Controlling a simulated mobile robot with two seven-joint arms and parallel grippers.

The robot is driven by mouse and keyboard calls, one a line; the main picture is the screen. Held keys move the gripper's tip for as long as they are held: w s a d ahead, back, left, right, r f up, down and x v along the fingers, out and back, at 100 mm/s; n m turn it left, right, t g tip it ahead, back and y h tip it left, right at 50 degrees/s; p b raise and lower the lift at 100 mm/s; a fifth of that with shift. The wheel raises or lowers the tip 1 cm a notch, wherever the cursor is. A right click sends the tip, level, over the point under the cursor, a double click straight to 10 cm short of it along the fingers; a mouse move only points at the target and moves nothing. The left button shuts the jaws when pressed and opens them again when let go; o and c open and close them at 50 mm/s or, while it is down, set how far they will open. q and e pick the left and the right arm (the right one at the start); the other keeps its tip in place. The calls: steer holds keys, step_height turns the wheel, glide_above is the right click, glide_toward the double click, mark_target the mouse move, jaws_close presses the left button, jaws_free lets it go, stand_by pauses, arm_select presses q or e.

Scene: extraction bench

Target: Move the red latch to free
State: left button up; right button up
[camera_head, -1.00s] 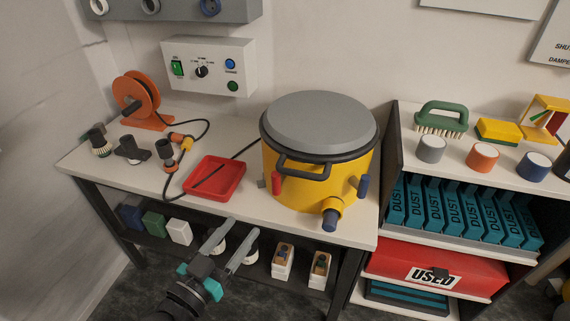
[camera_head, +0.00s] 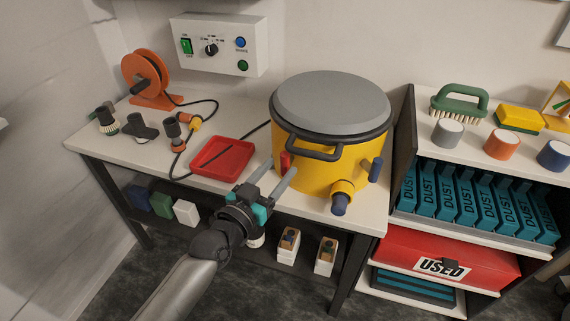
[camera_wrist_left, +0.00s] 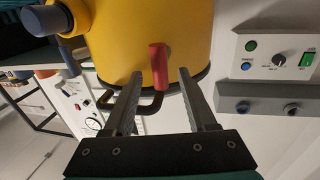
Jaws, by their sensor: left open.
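The red latch (camera_head: 285,162) is a small upright lever on the front left of the yellow drum (camera_head: 310,178). The drum has a grey lid (camera_head: 330,100) and a dark front handle. My left gripper (camera_head: 272,176) is open and points at the latch, with its two fingers apart. In the left wrist view the red latch (camera_wrist_left: 159,65) shows ahead of and between the fingers of the gripper (camera_wrist_left: 155,85), with nothing held. I cannot tell how deep the latch is between the fingertips. My right gripper is not in view.
A red tray (camera_head: 222,158) lies left of the drum on the bench. A shelf unit (camera_head: 405,110) stands close at the right. Several small fittings are at the bench's left.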

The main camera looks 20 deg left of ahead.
mark_target(283, 165)
arm_select(q)
steer(key=shift+b+x, duration=0.35)
steer(key=shift+x, duration=1.5)
jaws_close()
steer(key=shift+d, duration=0.1)
